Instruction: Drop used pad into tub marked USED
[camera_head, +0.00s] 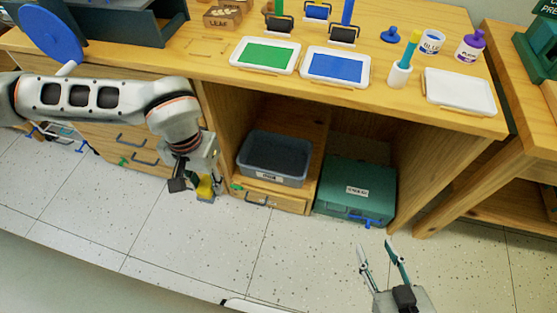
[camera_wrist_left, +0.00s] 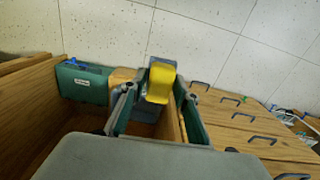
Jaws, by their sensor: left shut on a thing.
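A yellow pad (camera_head: 205,188) with a dark part beside it is at my left gripper (camera_head: 193,184), which is shut on it. The pad also shows in the left wrist view (camera_wrist_left: 161,80), between the fingertips. The gripper is in front of the cabinet, left of the grey tub (camera_head: 262,169). The tub sits in the open cabinet bay on a wooden drawer unit; its white front label is too small to read. My right gripper (camera_head: 380,250) is open and empty over the floor at the lower right.
A green case (camera_head: 355,187) with a label and blue latch stands right of the tub. The tabletop above holds a green tray (camera_head: 265,55), a blue tray (camera_head: 336,67), a white tray (camera_head: 459,91) and bottles. The table edge overhangs the bay. Floor in front is clear.

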